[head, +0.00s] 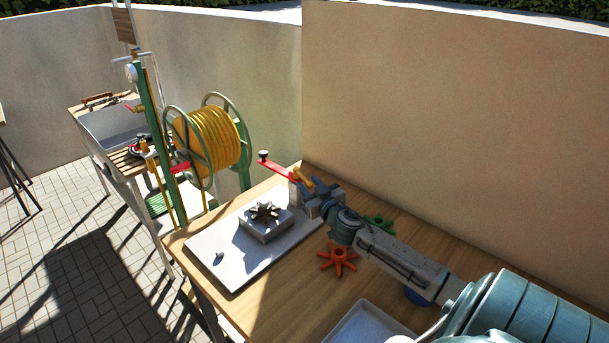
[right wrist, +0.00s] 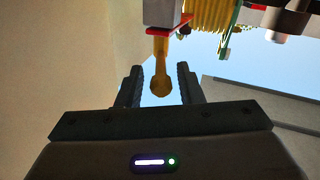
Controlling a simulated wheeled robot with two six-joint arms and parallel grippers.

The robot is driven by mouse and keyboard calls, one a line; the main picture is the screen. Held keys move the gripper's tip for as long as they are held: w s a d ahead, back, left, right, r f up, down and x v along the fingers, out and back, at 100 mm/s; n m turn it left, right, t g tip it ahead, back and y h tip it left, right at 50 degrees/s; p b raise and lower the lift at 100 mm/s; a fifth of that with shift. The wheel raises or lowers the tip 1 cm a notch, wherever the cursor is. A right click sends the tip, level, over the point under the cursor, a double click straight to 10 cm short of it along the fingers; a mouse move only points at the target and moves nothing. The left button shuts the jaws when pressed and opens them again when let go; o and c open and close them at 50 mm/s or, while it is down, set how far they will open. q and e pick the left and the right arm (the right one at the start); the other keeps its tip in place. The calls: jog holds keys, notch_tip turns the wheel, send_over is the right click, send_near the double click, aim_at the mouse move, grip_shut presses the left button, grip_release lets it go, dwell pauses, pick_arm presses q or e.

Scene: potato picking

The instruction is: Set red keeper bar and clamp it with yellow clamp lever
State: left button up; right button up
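The red keeper bar (head: 277,168) has a dark knob at its left end and lies out to the left of a pale fixture on the wooden table. The yellow clamp lever (head: 302,175) stands tilted at that fixture, next to the bar's right end. My right gripper (head: 316,188) is beside the lever. In the right wrist view the lever (right wrist: 160,72) hangs down with its round end between the fingers of my right gripper (right wrist: 160,88). The fingers are open, with a gap on each side. Part of the red bar (right wrist: 168,31) shows above. My left gripper is not in view.
A white tray (head: 228,271) holds a block with a dark star-shaped part (head: 265,212). An orange star knob (head: 338,257) and a green one (head: 380,222) lie near my right arm. A yellow hose reel (head: 212,140) stands behind the table. A wall rises to the right.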

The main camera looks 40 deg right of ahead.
aim_at(304, 178)
jog(key=shift+p+x, duration=0.65)
jog(key=shift+x, duration=0.9)
jog(key=shift+w, duration=0.1)
jog(key=shift+c, duration=0.4)
grip_shut()
